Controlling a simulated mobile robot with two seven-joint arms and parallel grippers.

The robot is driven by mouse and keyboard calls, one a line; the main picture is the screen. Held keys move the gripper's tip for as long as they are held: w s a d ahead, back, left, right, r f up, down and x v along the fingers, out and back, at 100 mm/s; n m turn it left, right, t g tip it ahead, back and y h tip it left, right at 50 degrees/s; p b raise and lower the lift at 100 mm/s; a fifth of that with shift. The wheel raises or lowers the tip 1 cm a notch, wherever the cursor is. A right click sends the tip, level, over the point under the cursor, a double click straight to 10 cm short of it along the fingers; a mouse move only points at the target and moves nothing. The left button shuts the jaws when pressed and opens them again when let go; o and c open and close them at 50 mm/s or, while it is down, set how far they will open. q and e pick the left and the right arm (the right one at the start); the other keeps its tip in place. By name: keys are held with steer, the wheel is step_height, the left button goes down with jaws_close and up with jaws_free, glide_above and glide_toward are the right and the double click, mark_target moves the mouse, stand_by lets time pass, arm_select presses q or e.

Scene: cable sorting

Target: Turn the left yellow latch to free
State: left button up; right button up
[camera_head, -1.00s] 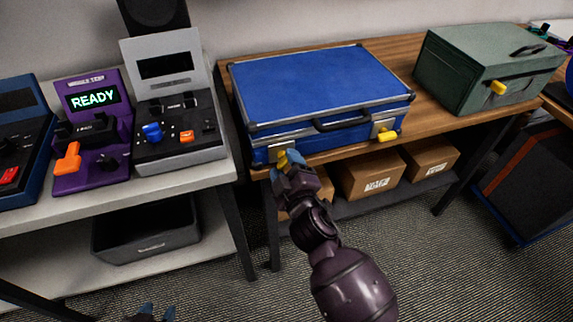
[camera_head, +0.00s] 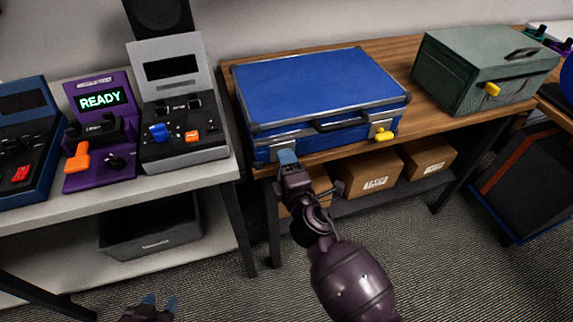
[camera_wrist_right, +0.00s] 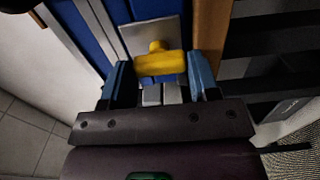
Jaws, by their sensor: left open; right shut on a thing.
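The blue case (camera_head: 315,85) lies closed on the wooden bench. Its right yellow latch (camera_head: 384,135) shows on the front face. My right gripper (camera_head: 287,157) is at the left end of the case front and hides the left latch in the head view. In the right wrist view the left yellow latch (camera_wrist_right: 160,64) sits between the two blue fingers of my right gripper (camera_wrist_right: 160,78), in front of its metal plate. The gripper is shut on the latch. My left gripper (camera_head: 160,304) is open and empty, low at the bottom edge of the head view.
A green box (camera_head: 475,75) with a yellow latch stands to the right on the bench (camera_head: 415,122). Consoles, including a purple one (camera_head: 100,140), stand on the table at left. Cardboard boxes (camera_head: 370,175) sit on the shelf under the bench.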

stand_by(0.4)
steer(key=o, duration=0.9)
steer(key=v, duration=1)
steer(key=shift+s+d, duration=0.1)
steer(key=shift+s, duration=0.3)
